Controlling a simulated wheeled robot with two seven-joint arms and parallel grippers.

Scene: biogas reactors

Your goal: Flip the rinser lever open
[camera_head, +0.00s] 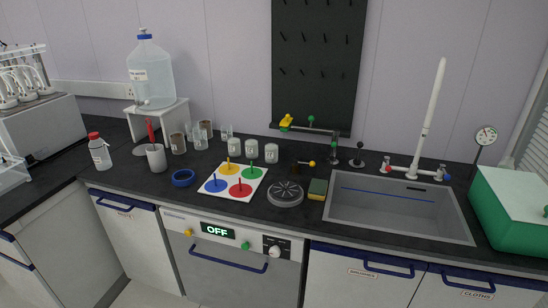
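A round grey slotted disc (285,194), which looks like the rinser, sits on the dark counter left of the sink. The lever points to the right. I cannot tell for certain whether this lever belongs to the rinser or whether it is open. Neither of my grippers is in view.
A green-and-yellow sponge (317,189) lies between the disc and the sink (400,208). A white mat (212,196) with coloured knobbed discs lies to the left. Behind stand several jars and a tap with a yellow end (286,122). A green box (510,212) stands at right.

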